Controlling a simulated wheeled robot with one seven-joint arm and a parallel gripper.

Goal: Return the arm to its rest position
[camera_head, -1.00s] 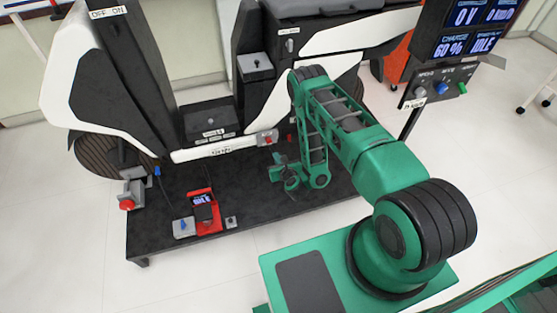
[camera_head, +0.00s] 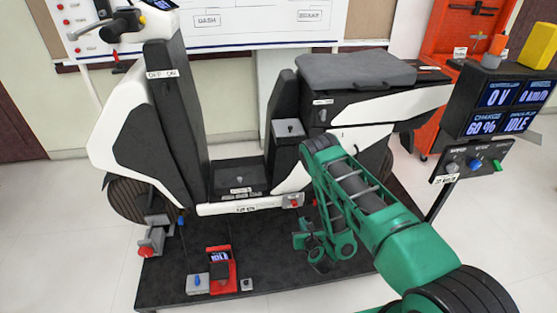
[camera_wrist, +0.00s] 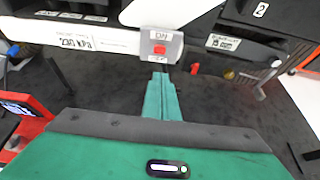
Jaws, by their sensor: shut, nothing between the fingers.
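My green arm reaches in from the lower right in the head view, bends at a raised elbow and drops towards the black platform (camera_head: 190,255). My gripper (camera_head: 299,240) is low over the platform, small and partly merged with the wrist links. In the wrist view my gripper (camera_wrist: 160,78) shows its two green fingers shut together and empty. They point towards a grey switch box (camera_wrist: 160,47) with a red button, just beyond the tips in the picture. I cannot tell whether they touch. The same box (camera_head: 293,200) sits at the scooter's lower edge in the head view.
A black and white scooter (camera_head: 222,208) stands on the platform, close behind my arm. A red handheld meter (camera_head: 221,270) and a grey box with a blue knob (camera_head: 198,284) lie at the platform's front left. A display stand (camera_head: 500,110) rises at right.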

